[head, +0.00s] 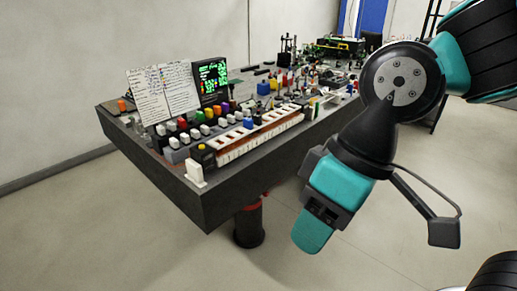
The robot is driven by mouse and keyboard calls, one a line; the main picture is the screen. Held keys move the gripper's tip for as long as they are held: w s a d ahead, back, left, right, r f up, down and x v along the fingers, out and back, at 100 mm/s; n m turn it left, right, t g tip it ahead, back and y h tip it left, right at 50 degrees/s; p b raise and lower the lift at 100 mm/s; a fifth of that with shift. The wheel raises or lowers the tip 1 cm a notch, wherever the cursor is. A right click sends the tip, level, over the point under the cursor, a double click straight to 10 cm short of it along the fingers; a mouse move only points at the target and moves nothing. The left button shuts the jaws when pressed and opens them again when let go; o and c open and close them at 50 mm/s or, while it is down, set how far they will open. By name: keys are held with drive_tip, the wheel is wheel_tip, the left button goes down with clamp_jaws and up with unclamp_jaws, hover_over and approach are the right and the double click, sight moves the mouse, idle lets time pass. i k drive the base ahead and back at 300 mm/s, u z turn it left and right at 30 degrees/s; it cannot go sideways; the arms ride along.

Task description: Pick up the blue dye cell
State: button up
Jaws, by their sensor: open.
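A small blue block (248,123) stands at the long white slotted rack (236,150) near the bench's front edge; it may be the blue dye cell. A larger blue block (263,88) sits farther back. At this size I cannot tell for sure which blue piece is the dye cell. My gripper (318,214) hangs in front of the bench's right side, over the floor, pointing down. It is open, holds nothing visible, and is well apart from the blue pieces.
The dark bench (211,205) carries rows of coloured and white knobs (190,133), a written board (163,92) and a dark screen (212,77). A white piece (195,174) stands at its near corner. Small items crowd its back. The floor in front is clear.

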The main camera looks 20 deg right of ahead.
sight(248, 124)
drive_tip(key=z, duration=0.85)
drive_tip(key=k, duration=0.1)
drive_tip(key=u, duration=1.8)
drive_tip(key=i, duration=1.35)
drive_tip(key=z, duration=0.8)
drive_tip(key=i, duration=0.5)
drive_tip(key=z, duration=0.4)
